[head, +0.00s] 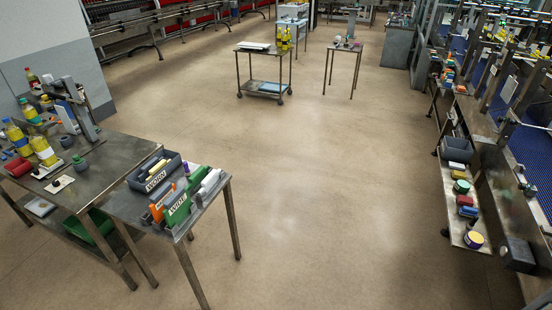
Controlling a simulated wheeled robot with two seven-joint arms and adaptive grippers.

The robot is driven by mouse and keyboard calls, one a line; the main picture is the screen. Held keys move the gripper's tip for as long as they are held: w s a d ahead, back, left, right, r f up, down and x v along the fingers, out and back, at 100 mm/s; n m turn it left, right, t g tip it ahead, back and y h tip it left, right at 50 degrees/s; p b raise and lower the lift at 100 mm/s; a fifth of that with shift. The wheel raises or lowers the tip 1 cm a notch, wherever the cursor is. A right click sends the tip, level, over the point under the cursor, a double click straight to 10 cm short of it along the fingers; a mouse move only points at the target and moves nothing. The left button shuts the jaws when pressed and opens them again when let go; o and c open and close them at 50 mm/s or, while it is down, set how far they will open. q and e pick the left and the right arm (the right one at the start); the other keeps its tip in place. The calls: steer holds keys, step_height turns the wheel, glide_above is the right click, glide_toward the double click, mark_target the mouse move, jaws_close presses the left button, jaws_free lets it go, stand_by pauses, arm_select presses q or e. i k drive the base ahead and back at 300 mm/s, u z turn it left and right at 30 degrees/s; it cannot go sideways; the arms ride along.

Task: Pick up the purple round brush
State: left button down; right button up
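A round item with a tan-yellow top and a purple rim (473,240) lies near the close end of the low metal shelf (450,205) on the right; it looks like a round brush. A small upright purple item (186,170) stands on the near left table, behind the green "WIDE" block; it is too small to identify. Neither of my grippers is in view, so I cannot see whether they are open or shut.
The near left table (215,205) holds a grey bin (139,183), and another cluttered metal table (105,160) adjoins it. A wheeled cart (243,66) and small table (346,48) stand at the back. The floor (330,170) between is clear.

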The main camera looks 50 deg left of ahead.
mark_target(187, 174)
steer(key=u, duration=1.8)
steer(key=i, duration=2.4)
steer(key=u, duration=0.5)
